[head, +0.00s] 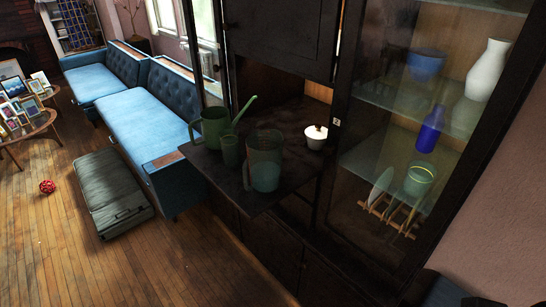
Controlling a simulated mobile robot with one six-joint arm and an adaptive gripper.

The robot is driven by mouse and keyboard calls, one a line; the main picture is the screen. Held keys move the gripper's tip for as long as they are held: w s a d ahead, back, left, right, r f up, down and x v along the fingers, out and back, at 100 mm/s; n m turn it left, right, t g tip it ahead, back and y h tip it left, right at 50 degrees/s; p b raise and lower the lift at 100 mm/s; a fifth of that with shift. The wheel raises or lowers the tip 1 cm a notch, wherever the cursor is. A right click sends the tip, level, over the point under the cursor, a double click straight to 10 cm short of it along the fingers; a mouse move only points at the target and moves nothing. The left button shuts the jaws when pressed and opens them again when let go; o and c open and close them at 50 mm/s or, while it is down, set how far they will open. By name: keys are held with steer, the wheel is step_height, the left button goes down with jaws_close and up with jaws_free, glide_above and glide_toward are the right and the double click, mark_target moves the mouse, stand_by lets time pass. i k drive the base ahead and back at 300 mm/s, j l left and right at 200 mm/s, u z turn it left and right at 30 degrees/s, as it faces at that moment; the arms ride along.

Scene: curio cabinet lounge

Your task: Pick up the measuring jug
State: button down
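A tall, see-through greenish vessel (265,168), which looks like the measuring jug, stands upright near the front edge of the dark fold-down shelf (232,195) of the cabinet. A darker strip at its left side may be its handle. A small green cup (230,151) stands close to its left. A green watering can (214,129) stands behind the cup, its long spout pointing up and right. My gripper does not show in the head view, so its state is hidden.
A white lidded pot (316,136) stands deeper right on the shelf. The glass-fronted cabinet side holds a white vase (487,70), blue bottle (431,130) and plate rack (390,212). Wooden floor before the cabinet is clear.

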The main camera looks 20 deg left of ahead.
mark_target(264, 148)
steer(key=i+j+u, duration=0.15)
steer(key=j+u, duration=0.2)
steer(key=u, duration=0.15)
steer(key=i+j+u, duration=0.25)
steer(key=u, duration=0.2)
steer(key=i+j+u, duration=0.25)
steer(key=u, duration=0.25)
